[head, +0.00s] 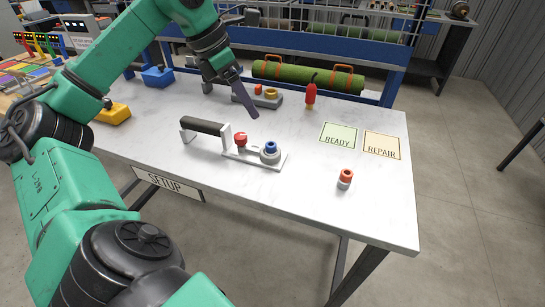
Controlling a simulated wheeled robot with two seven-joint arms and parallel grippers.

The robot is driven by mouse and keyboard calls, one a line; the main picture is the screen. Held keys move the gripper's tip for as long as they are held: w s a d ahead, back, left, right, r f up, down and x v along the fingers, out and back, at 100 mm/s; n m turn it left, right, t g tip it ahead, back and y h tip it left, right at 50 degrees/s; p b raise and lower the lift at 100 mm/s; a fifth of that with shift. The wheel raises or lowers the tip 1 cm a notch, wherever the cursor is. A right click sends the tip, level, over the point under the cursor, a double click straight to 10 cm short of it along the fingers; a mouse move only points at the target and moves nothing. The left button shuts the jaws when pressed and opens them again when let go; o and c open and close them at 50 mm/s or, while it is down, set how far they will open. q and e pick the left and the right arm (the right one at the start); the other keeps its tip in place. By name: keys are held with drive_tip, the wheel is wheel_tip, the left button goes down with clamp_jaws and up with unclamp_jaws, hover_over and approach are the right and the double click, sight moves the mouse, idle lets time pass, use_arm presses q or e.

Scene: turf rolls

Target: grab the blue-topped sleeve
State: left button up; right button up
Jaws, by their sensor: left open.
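The blue-topped sleeve (270,152) has a grey body and a blue ring top. It stands upright at the right end of a white plate fixture (258,162) on the workbench. A red-topped piece (240,140) is on the same plate, left of the sleeve, beside a black-handled bracket (203,127). My left gripper (246,100) is open and empty, above the bench and behind the sleeve in the picture, apart from it. Its dark finger points down and right; the other finger is hard to make out. My right gripper is not in view.
A loose orange-topped sleeve (345,178) stands front right. READY (338,136) and REPAIR (382,145) mats lie to the right. A red bottle-like tool (310,94) and a grey holder (258,99) stand behind. The bench's (310,215) front right is mostly clear.

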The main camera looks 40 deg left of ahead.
use_arm(q)
drive_tip(key=b, duration=0.2)
approach(271, 144)
drive_tip(key=f, duration=0.1)
drive_tip(key=x, duration=0.7)
drive_tip(key=shift+w+d+f, duration=0.1)
drive_tip(key=shift+w+f, duration=0.15)
drive_tip(key=shift+f, duration=0.05)
drive_tip(key=shift+r, duration=0.1)
clamp_jaws()
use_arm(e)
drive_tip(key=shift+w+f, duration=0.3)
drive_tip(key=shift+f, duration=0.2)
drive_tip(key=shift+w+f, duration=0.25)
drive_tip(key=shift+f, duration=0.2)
